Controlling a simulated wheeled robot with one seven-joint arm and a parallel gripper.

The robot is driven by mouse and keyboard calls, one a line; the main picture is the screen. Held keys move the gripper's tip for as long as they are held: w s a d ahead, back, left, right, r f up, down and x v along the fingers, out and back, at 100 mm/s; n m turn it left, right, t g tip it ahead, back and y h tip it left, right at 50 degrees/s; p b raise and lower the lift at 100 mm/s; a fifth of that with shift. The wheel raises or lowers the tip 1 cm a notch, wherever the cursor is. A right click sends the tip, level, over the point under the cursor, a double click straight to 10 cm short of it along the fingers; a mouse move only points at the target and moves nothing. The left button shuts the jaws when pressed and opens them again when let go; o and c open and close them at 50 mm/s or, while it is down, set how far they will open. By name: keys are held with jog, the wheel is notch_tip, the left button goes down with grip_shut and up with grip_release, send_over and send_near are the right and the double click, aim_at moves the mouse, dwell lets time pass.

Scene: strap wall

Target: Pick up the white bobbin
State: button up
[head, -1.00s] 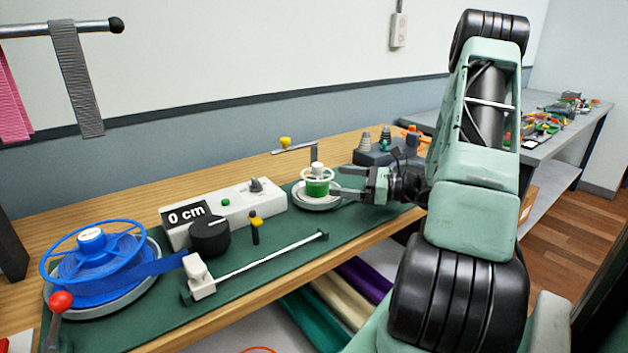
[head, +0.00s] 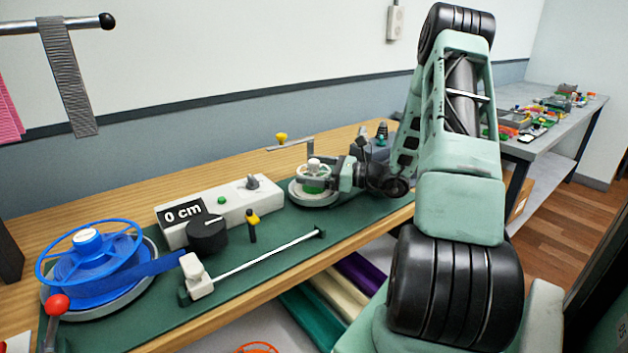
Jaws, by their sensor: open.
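The white bobbin (head: 311,170), with a green band around its middle, sits on a round grey plate (head: 300,200) at the right end of the green mat. My gripper (head: 328,176) reaches in from the right at the bobbin's height. Its open fingers overlap the bobbin's right side in the picture. I cannot tell whether they touch it, and part of the bobbin is hidden behind them.
A metal arm with a yellow knob (head: 281,138) stands just behind the bobbin. A white counter box (head: 232,205) reading 0 cm is to the left. A large blue reel (head: 92,285) is at far left. Grey-green cones (head: 381,135) stand behind my gripper.

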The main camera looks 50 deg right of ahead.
jog(key=c, duration=1)
jog(key=shift+r, duration=0.1)
